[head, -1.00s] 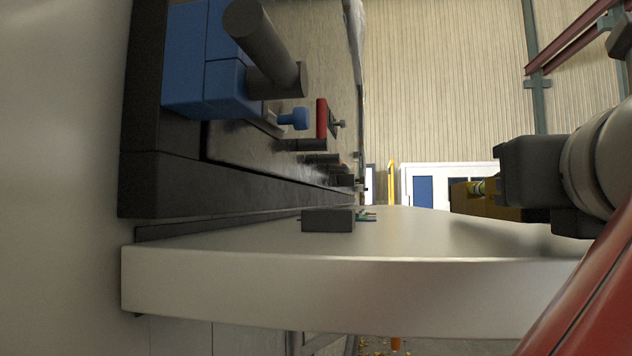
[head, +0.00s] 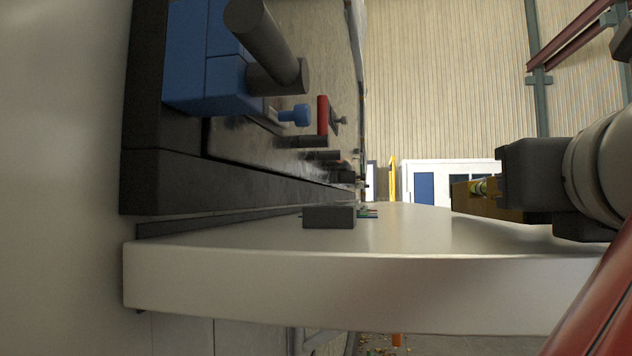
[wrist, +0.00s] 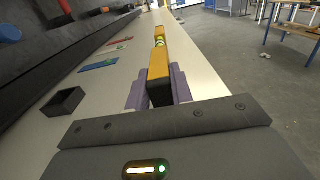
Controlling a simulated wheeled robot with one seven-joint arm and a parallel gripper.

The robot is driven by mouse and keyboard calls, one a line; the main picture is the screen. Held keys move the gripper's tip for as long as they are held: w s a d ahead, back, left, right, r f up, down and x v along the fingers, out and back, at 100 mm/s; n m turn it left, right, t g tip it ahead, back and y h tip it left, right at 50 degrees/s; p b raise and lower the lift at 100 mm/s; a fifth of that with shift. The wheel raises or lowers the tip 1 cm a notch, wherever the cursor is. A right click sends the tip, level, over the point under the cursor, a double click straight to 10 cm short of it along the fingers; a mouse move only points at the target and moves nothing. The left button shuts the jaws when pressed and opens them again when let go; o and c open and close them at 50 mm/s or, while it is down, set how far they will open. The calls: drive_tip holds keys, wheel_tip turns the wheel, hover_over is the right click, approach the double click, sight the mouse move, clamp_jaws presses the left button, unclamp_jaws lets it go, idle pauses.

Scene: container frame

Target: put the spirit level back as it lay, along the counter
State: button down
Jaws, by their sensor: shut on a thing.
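The spirit level (head: 475,198) is a long yellow bar with a greenish vial. My gripper (head: 510,190) is shut on its near end at the right of the head view. In the wrist view the spirit level (wrist: 158,62) points away from me between the two purple fingers of my gripper (wrist: 158,88), roughly along the counter's length. The pale counter (head: 420,240) lies beneath it; in the wrist view the counter (wrist: 120,80) also shows on the left. I cannot tell whether the level touches the counter.
A dark open box (wrist: 64,102) stands on the counter left of my gripper. Blue (wrist: 98,65), green (wrist: 116,54) and red (wrist: 113,42) tools lie beyond it. A dark raised bench (head: 250,180) with a blue block (head: 225,85) borders the counter. Open floor (wrist: 225,50) lies to the right.

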drive_tip(key=shift+f, duration=0.15)
drive_tip(key=c, duration=1.1)
unclamp_jaws()
drive_tip(key=shift+c, duration=0.2)
drive_tip(key=shift+r, duration=0.4)
drive_tip(key=shift+d+f, duration=0.1)
drive_tip(key=shift+f, duration=0.05)
